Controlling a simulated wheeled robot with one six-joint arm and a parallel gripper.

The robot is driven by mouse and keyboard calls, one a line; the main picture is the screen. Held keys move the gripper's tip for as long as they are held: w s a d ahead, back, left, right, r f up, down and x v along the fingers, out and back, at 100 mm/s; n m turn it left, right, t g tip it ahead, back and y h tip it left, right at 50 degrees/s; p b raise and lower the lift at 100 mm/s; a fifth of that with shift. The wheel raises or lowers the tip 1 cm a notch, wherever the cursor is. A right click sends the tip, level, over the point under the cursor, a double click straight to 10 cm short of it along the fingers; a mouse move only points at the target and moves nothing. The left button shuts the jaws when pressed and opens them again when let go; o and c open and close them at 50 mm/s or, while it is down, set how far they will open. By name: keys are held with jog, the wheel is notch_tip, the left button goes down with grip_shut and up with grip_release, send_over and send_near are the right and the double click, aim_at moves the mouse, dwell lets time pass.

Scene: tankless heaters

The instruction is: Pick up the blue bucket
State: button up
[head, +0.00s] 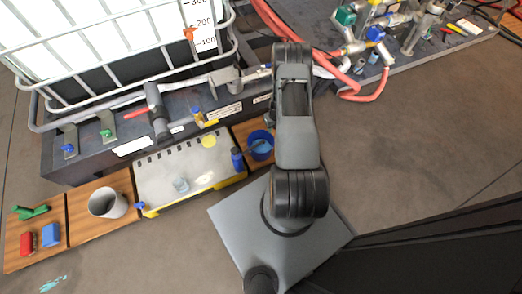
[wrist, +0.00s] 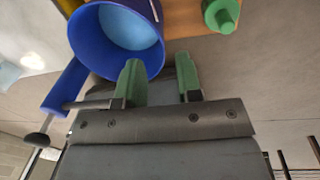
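The blue bucket (head: 260,154) stands on a wooden board in the head view, left of my arm. In the wrist view the bucket (wrist: 84,44) is at the upper left, with its mouth and light blue inside showing. My gripper (wrist: 158,76) has two green fingertips set apart with a gap between them. The left fingertip overlaps the bucket's lower right rim in the picture, and part of the right rim shows above the gap. I cannot tell whether a finger touches it. In the head view my arm hides the fingertips.
A yellow-edged tray (head: 165,165), a grey cup (head: 107,203) and a caged tank (head: 110,50) are further left. Open floor (head: 420,130) lies right.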

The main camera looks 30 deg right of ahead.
aim_at(271, 139)
jog(key=shift+s+a+f+b, duration=0.15)
jog(key=shift+f+b, duration=0.5)
jog(key=shift+f, duration=0.8)
jog(key=shift+a+f+b, duration=0.3)
jog(key=shift+f+b, duration=0.35)
jog(key=shift+f, duration=0.75)
jog(key=shift+s+a+f+b, duration=0.15)
jog(key=shift+f+b, duration=0.5)
jog(key=shift+f, duration=0.8)
jog(key=shift+w+r, duration=0.1)
jog(key=shift+c, duration=0.5)
grip_shut()
